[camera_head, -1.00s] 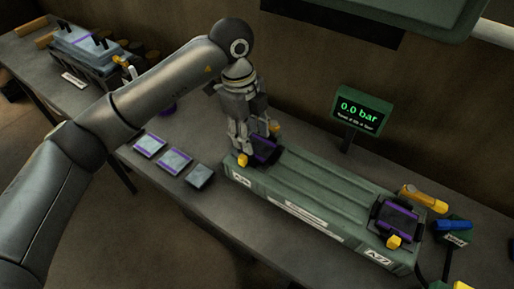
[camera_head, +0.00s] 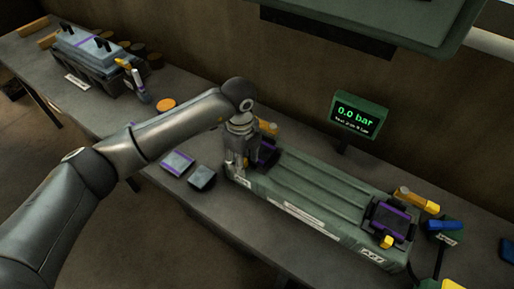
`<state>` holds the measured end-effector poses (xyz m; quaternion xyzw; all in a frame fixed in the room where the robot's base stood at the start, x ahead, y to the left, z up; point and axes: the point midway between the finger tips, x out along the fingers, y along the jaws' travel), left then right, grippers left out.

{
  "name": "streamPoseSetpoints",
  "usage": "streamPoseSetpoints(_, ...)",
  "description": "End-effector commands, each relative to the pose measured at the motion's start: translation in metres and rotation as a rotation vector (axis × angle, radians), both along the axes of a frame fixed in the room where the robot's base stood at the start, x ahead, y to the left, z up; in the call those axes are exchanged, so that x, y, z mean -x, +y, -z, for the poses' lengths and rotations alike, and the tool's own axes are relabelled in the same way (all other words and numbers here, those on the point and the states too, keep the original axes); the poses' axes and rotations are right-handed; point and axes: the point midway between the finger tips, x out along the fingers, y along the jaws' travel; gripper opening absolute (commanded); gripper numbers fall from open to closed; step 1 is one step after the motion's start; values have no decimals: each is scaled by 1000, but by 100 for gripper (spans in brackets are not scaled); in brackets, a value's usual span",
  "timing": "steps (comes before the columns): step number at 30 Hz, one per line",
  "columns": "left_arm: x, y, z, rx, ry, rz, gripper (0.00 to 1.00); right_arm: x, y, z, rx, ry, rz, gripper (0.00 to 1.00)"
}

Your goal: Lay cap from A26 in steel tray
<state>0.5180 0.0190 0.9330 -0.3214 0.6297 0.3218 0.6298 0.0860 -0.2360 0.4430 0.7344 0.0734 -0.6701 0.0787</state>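A long green block (camera_head: 318,193) lies on the bench with a black and purple cap at each end. The left cap (camera_head: 268,150) is partly hidden behind my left gripper (camera_head: 236,172), which points down at the block's left end. Whether its fingers are open or shut on something is not clear. The right cap (camera_head: 391,219) sits across the block with yellow-handled parts beside it. The end labels are too small to read surely. A small grey square piece (camera_head: 202,177) lies left of the block; I cannot tell if it is the steel tray. My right gripper is out of view.
A purple-edged pad (camera_head: 178,162) lies beside the grey piece. A green display (camera_head: 359,115) reading 0.0 bar stands behind the block. A grey engine-like unit (camera_head: 90,62) and an orange disc (camera_head: 165,105) are on the left bench. The bench's front strip is clear.

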Motion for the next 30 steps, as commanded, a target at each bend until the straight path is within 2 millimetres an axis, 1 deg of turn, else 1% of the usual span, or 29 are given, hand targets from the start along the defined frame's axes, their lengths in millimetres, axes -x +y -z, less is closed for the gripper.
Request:
streamPoseSetpoints(7, 0, 0, 2, 1, -1, 1, 43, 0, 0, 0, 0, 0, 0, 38)
streamPoseSetpoints(17, 0, 0, 2, 1, -1, 1, 0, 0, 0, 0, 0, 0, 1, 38)
streamPoseSetpoints(30, -1, -1, 0, 2, -3, 2, 0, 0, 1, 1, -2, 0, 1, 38)
